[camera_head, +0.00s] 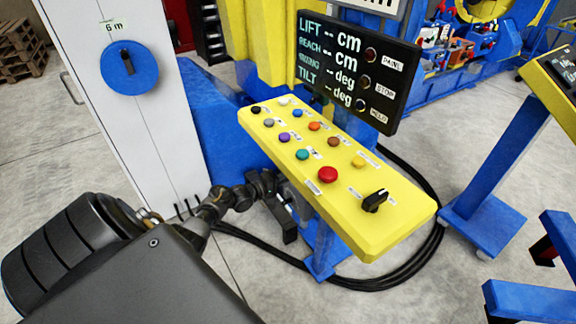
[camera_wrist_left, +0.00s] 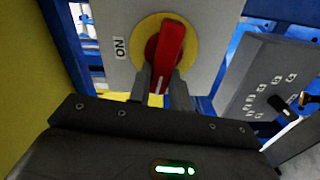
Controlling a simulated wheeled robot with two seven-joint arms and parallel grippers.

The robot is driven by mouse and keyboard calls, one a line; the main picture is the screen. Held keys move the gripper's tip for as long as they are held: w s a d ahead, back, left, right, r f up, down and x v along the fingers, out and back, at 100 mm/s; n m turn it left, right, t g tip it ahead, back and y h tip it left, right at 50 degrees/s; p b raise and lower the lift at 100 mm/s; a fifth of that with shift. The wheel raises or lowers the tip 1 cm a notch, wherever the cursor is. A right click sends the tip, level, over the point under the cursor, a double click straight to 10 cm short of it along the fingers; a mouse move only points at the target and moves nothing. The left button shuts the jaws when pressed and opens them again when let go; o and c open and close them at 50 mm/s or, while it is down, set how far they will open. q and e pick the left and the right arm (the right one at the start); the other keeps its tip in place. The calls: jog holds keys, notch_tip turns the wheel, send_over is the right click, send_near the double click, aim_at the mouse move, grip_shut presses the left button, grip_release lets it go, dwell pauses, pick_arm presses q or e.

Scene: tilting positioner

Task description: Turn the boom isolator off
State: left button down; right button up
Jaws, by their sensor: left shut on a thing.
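In the left wrist view a red isolator handle (camera_wrist_left: 171,45) sits on a yellow disc (camera_wrist_left: 188,65) on a grey plate (camera_wrist_left: 216,18). An ON label (camera_wrist_left: 121,48) is on the plate, left of the disc. The handle runs nearly up and down in that picture, with a white mark at its lower end. My left gripper (camera_wrist_left: 160,88) is shut on the handle's lower end. In the head view my left arm's dark wrist reaches toward the yellow console's left side; the isolator does not show there. My right gripper is not in view.
The yellow console (camera_head: 378,235) carries coloured buttons and a black switch (camera_head: 375,201). A black display (camera_head: 352,62) stands behind it. A white cabinet (camera_head: 150,140) with a blue dial (camera_head: 130,68) is at left. Black cables (camera_head: 350,283) loop on the floor.

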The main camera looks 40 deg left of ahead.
pick_arm(q)
jog(key=shift+n, duration=0.9)
jog(key=shift+f, duration=0.1)
jog(key=c, duration=1.3)
grip_release()
jog(key=shift+s, duration=0.1)
jog(key=v, duration=1)
jog(key=shift+s+a+p, duration=0.15)
jog(key=shift+s+p, duration=0.1)
jog(key=shift+p, duration=0.1)
jog(key=shift+f, duration=0.1)
